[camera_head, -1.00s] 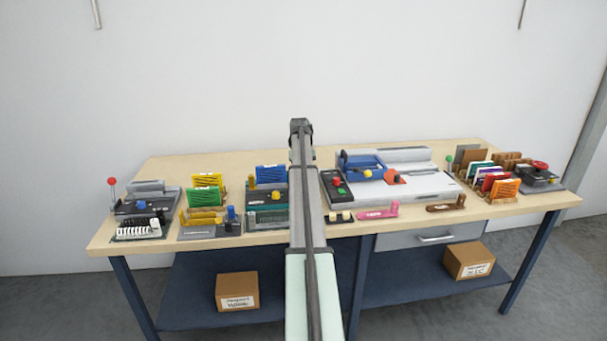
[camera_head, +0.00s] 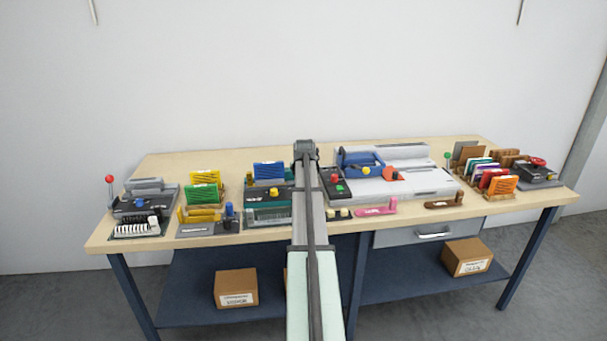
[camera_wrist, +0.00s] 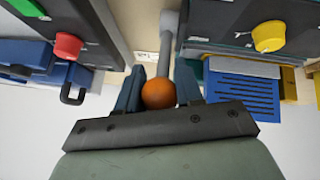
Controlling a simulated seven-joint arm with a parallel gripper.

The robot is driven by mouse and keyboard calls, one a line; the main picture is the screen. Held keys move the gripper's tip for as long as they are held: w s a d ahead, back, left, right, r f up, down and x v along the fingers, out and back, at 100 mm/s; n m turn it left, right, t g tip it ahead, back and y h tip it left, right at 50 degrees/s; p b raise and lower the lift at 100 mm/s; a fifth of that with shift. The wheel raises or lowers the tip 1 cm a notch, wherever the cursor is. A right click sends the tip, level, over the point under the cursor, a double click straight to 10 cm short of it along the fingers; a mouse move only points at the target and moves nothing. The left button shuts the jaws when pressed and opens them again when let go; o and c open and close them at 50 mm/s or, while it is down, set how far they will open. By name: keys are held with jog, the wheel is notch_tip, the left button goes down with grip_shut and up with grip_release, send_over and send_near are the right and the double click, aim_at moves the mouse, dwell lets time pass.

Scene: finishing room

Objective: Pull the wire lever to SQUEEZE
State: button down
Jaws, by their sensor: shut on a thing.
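In the wrist view an orange ball knob (camera_wrist: 158,93) on a grey lever rod (camera_wrist: 169,45) sits between the two fingers of my gripper (camera_wrist: 158,90). The fingers are shut on the knob. A small white label with unreadable print lies beside the rod. In the head view my gripper (camera_head: 305,148) is over the middle of the bench, and my arm hides the knob and lever there. I cannot read any lever position mark.
Left of my arm stands a dark machine with a yellow knob (camera_head: 299,189) and a rack of blue cards (camera_head: 270,171). Right of it are a control box with a red button (camera_head: 335,178) and a large grey machine with a blue clamp (camera_head: 362,161).

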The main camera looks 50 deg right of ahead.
jog(key=shift+s+a+f, duration=0.15)
jog(key=shift+s+a, duration=0.2)
jog(key=shift+a, duration=0.1)
jog(key=shift+s, duration=0.1)
jog(key=c, duration=0.8)
grip_release()
jog(key=shift+o, duration=0.2)
jog(key=v, duration=1.3)
jog(key=shift+a+r, duration=0.25)
jog(key=shift+r, duration=0.05)
